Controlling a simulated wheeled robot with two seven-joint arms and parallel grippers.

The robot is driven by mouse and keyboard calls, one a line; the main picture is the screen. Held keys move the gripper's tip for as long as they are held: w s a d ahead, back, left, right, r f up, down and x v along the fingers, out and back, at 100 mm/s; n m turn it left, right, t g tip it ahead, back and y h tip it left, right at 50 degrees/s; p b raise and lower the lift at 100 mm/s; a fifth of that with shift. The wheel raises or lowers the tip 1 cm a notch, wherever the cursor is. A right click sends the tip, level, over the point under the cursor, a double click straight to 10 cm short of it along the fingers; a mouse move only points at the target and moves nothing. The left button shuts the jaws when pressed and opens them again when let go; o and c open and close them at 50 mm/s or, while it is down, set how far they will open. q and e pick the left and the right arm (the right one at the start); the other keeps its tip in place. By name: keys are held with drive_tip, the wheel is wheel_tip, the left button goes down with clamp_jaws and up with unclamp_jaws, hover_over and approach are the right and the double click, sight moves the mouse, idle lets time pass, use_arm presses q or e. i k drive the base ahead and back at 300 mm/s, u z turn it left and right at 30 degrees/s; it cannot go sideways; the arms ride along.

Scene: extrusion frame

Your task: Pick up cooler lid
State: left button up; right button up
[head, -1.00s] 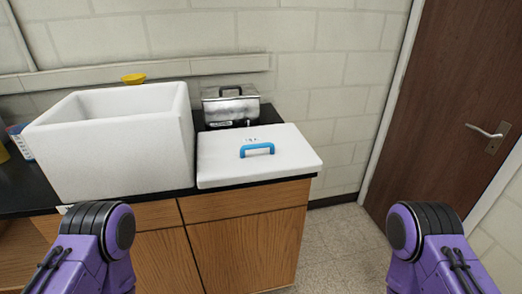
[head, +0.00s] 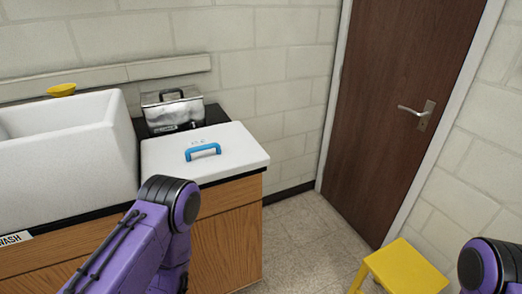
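The cooler lid (head: 230,155) is a flat white slab with a blue handle (head: 203,151) on top. It lies on the right end of the black counter, above the wooden cabinet. The open white cooler box (head: 70,150) stands to its left. My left arm is in front of the counter, below the lid and apart from it in the picture. My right arm shows at the lower right edge, well away from the lid. Neither gripper's fingers are visible.
A metal box (head: 172,108) with a dark handle stands behind the lid. A yellow bowl-like item (head: 61,90) is behind the cooler box. A yellow stool (head: 405,268) stands on the floor at right, near the brown door (head: 410,90).

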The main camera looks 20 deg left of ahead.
sight(208, 154)
drive_tip(key=z, duration=0.25)
drive_tip(key=k, duration=0.65)
drive_tip(key=u, duration=0.9)
drive_tip(key=i, duration=0.3)
drive_tip(key=u, duration=0.1)
